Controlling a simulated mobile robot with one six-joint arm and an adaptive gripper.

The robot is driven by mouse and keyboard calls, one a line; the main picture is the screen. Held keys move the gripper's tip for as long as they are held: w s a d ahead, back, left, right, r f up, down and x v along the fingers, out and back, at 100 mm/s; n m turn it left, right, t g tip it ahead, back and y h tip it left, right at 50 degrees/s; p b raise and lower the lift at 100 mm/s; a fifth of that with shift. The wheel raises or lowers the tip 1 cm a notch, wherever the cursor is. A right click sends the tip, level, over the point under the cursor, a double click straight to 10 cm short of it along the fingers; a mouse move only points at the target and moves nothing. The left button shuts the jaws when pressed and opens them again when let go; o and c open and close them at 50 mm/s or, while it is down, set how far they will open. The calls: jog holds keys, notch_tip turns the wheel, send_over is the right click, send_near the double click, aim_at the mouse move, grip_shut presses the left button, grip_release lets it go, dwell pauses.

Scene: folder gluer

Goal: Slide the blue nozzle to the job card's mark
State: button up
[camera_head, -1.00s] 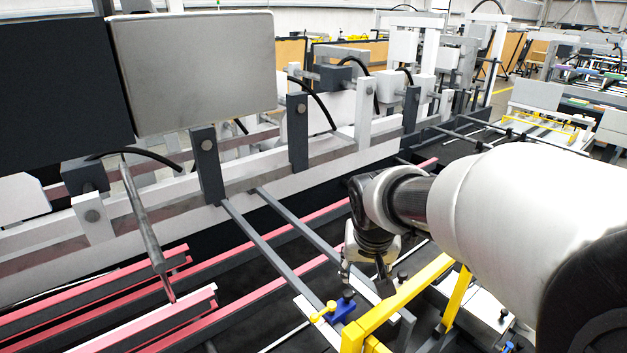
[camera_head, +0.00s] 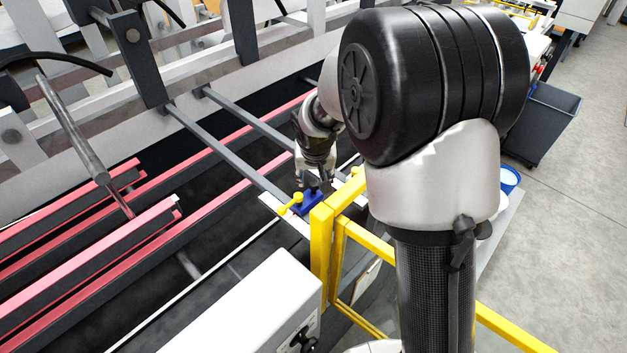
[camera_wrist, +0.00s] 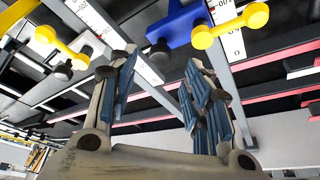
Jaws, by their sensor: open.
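The blue nozzle (camera_head: 309,203) sits at the near end of a grey bar in the head view, with a yellow knob (camera_head: 290,204) beside it. My gripper (camera_head: 313,186) is right above the nozzle there; whether they touch cannot be told. In the wrist view the blue nozzle (camera_wrist: 178,24) lies beyond the fingertips, with its yellow knob (camera_wrist: 232,26) to the right. My open gripper (camera_wrist: 158,62) has nothing between its fingers. The job card's mark cannot be made out.
A yellow guard frame (camera_head: 320,245) stands close to the nozzle, beside my arm. A white machine box (camera_head: 262,305) is in front. Red-edged rails (camera_head: 215,205) run to the left. Another yellow lever (camera_wrist: 62,47) is at the wrist view's left.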

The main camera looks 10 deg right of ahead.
aim_at(314, 183)
jog(key=x, duration=0.5)
jog(key=shift+f, duration=0.15)
jog(key=shift+c, duration=0.5)
grip_shut()
